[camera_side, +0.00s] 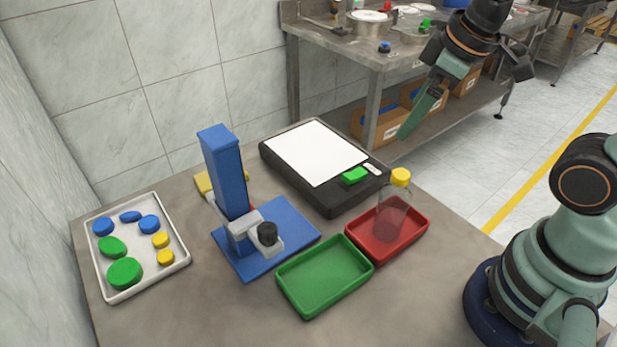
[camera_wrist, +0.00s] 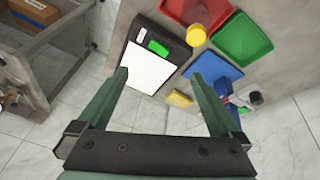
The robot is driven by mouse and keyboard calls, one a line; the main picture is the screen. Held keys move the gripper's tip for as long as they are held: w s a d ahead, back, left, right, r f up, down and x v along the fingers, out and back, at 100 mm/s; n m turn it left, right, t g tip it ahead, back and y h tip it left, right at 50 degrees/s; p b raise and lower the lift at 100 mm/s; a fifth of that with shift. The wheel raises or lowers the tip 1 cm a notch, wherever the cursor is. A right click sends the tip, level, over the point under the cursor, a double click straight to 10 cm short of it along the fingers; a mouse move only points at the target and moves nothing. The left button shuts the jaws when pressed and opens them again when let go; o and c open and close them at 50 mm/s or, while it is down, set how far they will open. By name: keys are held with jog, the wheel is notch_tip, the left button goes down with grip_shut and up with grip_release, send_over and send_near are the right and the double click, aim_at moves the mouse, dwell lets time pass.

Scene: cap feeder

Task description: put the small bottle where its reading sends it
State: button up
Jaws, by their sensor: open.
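A small clear bottle (camera_side: 392,213) with a yellow cap (camera_side: 401,177) stands upright in the red tray (camera_side: 424,228). From above, in the wrist view, its yellow cap (camera_wrist: 196,35) shows over the red tray (camera_wrist: 214,8). The black scale (camera_side: 330,204) has a bare white plate (camera_side: 315,152) and a lit green panel (camera_side: 355,175); I cannot read any figure on it. The green tray (camera_side: 325,276) is empty. My gripper (camera_side: 407,128) is open and empty, raised above and behind the bottle; in the wrist view its fingers (camera_wrist: 158,75) are spread apart.
A blue stand (camera_side: 226,170) with a grey clamp and black knob rises left of the trays. A white tray (camera_side: 108,294) of blue, green and yellow caps lies far left. A yellow block (camera_side: 206,183) sits behind the stand. A metal bench (camera_side: 340,42) stands behind.

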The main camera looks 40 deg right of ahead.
jog(key=m, duration=0.1)
jog(key=d+r+m+t, duration=0.1)
jog(key=m, duration=0.2)
jog(key=shift+w+d+r+m, duration=0.2)
jog(key=shift+r+m, duration=0.1)
jog(key=shift+m, duration=0.1)
dwell(0.9)
